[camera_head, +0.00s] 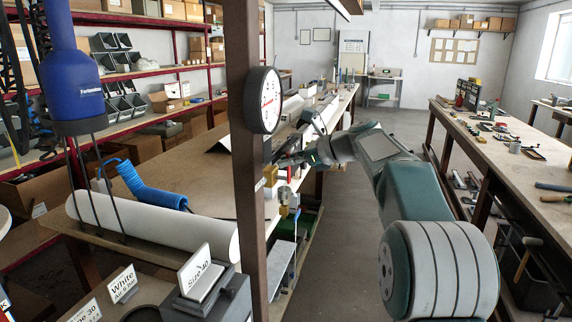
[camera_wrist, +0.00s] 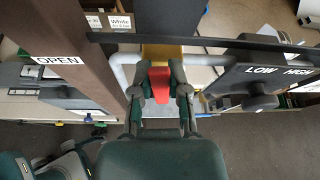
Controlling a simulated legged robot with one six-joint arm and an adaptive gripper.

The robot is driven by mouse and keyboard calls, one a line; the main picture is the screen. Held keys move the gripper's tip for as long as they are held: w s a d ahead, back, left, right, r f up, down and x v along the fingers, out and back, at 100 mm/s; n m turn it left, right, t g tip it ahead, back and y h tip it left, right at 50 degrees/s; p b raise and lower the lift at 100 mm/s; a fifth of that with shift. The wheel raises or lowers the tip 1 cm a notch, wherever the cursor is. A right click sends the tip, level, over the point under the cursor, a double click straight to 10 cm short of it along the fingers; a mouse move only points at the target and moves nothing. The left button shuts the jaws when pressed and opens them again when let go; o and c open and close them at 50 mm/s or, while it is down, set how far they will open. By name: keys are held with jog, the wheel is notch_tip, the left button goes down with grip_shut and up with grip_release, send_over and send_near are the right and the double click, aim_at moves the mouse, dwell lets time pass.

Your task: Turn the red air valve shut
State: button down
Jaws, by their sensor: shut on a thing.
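The red air valve handle (camera_wrist: 160,84) sits between the two fingers of my gripper (camera_wrist: 161,92) in the wrist view. My gripper is shut on it, with a finger on each side. The brass valve body (camera_wrist: 162,53) is just beyond the red handle, joined to a grey pipe (camera_wrist: 207,59). In the head view my gripper (camera_head: 296,160) is just right of the brown post, and brass fittings (camera_head: 284,196) show below it. The handle is small and partly hidden there.
The brown post (camera_wrist: 85,60) bears an OPEN label (camera_wrist: 57,60). A panel marked LOW and HIGH (camera_wrist: 270,72) with a dark knob is close on the right. A round gauge (camera_head: 263,100) is on the post. A workbench (camera_head: 500,160) stands right; the aisle floor (camera_head: 345,215) is clear.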

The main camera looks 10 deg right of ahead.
jog(key=shift+w+d+f+m+g, duration=0.1)
jog(key=shift+w+d+m+g, duration=0.15)
jog(key=shift+w+m, duration=0.2)
dwell(0.4)
jog(key=c, duration=0.6)
grip_release()
jog(key=v, duration=1.2)
jog(key=shift+w, duration=0.15)
jog(key=shift+d+f, duration=0.1)
